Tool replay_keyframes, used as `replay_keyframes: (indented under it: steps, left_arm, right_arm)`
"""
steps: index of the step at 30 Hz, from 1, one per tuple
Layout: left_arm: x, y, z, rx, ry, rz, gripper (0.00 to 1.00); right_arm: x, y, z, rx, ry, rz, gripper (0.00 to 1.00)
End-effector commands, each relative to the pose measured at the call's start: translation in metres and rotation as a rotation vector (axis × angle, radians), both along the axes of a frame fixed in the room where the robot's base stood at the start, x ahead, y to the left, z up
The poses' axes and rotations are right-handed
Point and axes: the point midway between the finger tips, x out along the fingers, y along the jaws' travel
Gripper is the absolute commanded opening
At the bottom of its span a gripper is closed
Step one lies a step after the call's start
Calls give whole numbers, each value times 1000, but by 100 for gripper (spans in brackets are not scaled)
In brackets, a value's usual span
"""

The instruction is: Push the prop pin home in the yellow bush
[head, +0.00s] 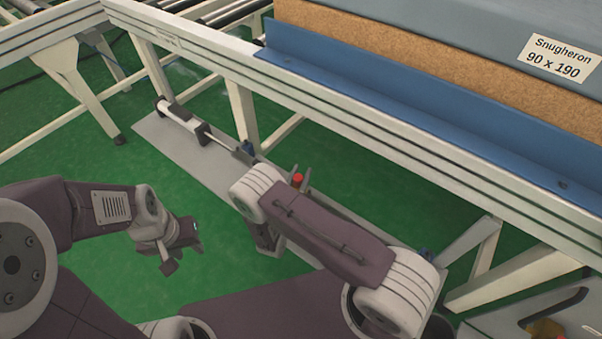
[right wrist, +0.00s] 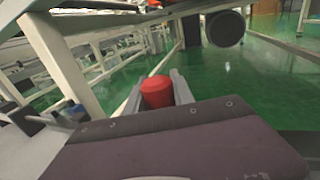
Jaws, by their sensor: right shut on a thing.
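The red-headed pin (right wrist: 157,92) stands between the two grey fingers of my right gripper (right wrist: 160,90) in the right wrist view. The fingers are shut on it, on either side of the red head. In the head view the red head (head: 297,180) shows just behind my right forearm, which hides most of that gripper. The pin's lower end is hidden. I cannot make out the yellow bush in either view, so I cannot tell how the pin sits to it. My left gripper (head: 184,256) is open and empty over the green floor at the left.
A grey floor plate (head: 160,128) carries a white cylinder (head: 180,115) with a rod. A pale frame rail (head: 330,110) runs above it, with a blue angle (head: 400,100) and a mattress (head: 420,55). Green floor is clear at left.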

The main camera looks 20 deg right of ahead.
Motion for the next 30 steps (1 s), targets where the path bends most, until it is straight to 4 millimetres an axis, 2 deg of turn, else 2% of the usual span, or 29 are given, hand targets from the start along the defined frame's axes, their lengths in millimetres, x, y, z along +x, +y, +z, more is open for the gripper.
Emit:
replay_keyframes:
  steps: [5, 6, 8, 20, 30]
  left_arm:
    - [0, 0, -5, 0, 0, 0, 36]
    - [0, 0, -3, 0, 0, 0, 36]
    - [0, 0, -3, 0, 0, 0, 36]
    - [0, 0, 1, 0, 0, 0, 36]
    - [0, 0, 23, 0, 0, 0, 36]
  right_arm:
    - [0, 0, -5, -1, -1, 0, 0]
    - [0, 0, -4, -1, -1, 0, 40]
    - [0, 0, -4, -1, -1, 0, 54]
    - [-5, 5, -3, 0, 1, 3, 54]
    - [-54, 38, -2, 0, 1, 6, 54]
